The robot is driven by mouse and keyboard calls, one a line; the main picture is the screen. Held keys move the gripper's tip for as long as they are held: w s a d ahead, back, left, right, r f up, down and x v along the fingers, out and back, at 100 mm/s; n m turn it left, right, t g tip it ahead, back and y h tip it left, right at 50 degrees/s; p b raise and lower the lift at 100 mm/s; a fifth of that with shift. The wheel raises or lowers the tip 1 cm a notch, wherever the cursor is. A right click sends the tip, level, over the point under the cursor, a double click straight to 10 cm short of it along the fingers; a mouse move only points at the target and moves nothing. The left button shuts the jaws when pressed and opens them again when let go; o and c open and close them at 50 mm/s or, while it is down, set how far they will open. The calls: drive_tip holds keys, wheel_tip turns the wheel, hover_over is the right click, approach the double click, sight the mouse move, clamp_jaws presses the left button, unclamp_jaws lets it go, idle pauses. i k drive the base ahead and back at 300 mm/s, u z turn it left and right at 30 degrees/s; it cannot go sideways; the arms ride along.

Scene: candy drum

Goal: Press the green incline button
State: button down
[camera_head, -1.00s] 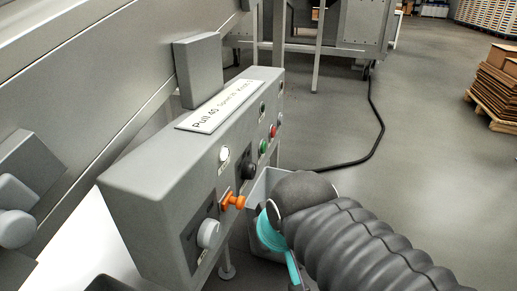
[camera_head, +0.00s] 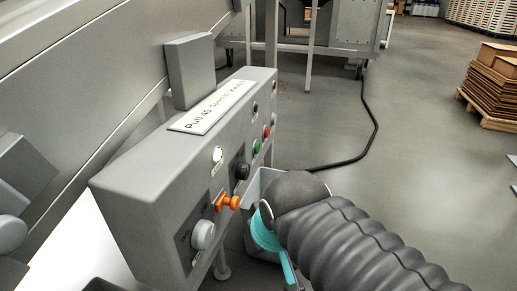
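The green button (camera_head: 257,147) is a small round button on the front face of the grey control box (camera_head: 130,195), towards its far end. A red button (camera_head: 266,132) sits just beyond it. My arm, in a dark ribbed sleeve with a teal wrist part, reaches in from the lower right. Its visible end is in front of and below the green button in the picture, apart from it. The fingers of my gripper do not show, so whether they are open or shut is hidden.
Nearer on the box are an orange lever (camera_head: 228,201), a grey knob (camera_head: 203,235), a black knob (camera_head: 241,170) and a white button (camera_head: 217,155). A black cable (camera_head: 375,120) crosses otherwise open floor. Stacked cardboard (camera_head: 492,88) stands right.

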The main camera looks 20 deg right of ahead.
sight(257, 145)
drive_tip(key=u, duration=0.5)
drive_tip(key=k, duration=1.1)
drive_tip(key=z, duration=1.25)
